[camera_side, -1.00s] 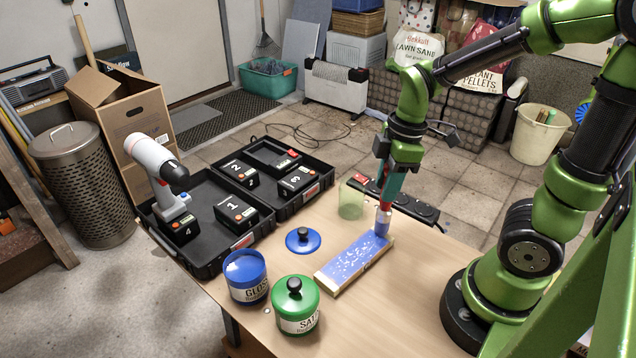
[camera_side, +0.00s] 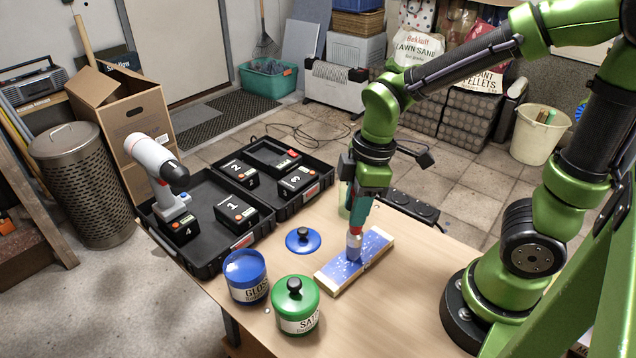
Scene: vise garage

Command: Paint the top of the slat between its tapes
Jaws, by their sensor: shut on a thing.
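The slat (camera_side: 340,275) lies on the workbench, its top largely blue with pale speckles. Bare wood shows along its side and at its near end; I cannot make out the tapes clearly. My gripper (camera_side: 364,200) is shut on a paint brush (camera_side: 355,240), held upright with its blue bristles on the slat's top, near the middle. The open blue gloss tin (camera_side: 246,277) stands left of the slat. Its blue lid (camera_side: 303,240) lies on the bench behind. A green satin tin (camera_side: 295,305) with its lid on stands in front.
A clear cup (camera_side: 345,200) stands behind my gripper, partly hidden. A black power strip (camera_side: 411,207) lies at the bench's back edge. An open black case (camera_side: 205,262) with a drill (camera_side: 164,175) and numbered batteries is on the left. The bench right of the slat is clear.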

